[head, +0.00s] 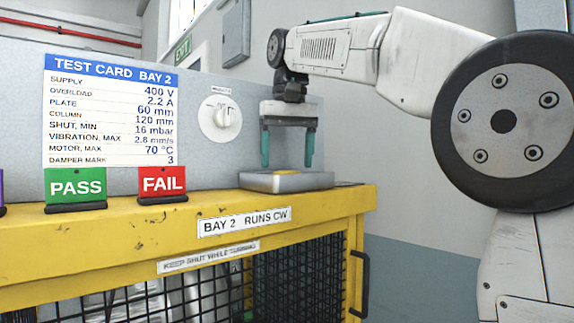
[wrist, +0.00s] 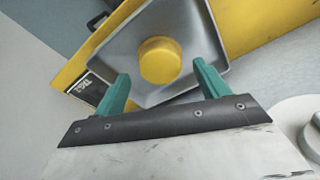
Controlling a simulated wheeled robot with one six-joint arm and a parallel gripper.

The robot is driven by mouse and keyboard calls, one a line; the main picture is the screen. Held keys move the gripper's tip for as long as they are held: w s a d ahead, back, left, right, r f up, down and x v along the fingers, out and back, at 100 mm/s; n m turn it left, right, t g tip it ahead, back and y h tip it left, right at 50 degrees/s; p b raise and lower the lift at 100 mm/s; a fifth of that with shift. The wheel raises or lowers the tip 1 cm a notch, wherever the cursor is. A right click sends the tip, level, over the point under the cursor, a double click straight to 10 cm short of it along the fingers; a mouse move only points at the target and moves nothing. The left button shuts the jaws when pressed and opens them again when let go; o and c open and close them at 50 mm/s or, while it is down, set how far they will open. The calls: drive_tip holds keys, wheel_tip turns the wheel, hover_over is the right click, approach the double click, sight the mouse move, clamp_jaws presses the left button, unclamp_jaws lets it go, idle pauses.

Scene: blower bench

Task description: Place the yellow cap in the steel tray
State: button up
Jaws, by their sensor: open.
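The steel tray (head: 287,182) stands on the yellow bench top near its right end; its rim also shows in the wrist view (wrist: 140,32). The round yellow cap (wrist: 160,60) lies inside the tray, on its floor, in the wrist view. In the head view only a sliver of yellow shows above the tray's rim. My gripper (head: 287,165) is open above the tray, its teal fingers pointing down. In the wrist view the two fingers (wrist: 160,80) are spread wide, and the cap appears between and beyond them, with nothing held.
A test card (head: 110,110) and a dial (head: 220,118) are on the grey panel behind. The PASS sign (head: 76,188) and FAIL sign (head: 162,182) stand left of the tray. The yellow bench (head: 120,238) has a mesh front and a black handle (head: 358,285) at right.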

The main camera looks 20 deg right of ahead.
drive_tip(key=shift+s+r, duration=0.2)
drive_tip(key=shift+r, duration=1.15)
drive_tip(key=shift+s+r, duration=0.15)
drive_tip(key=shift+r, duration=1.15)
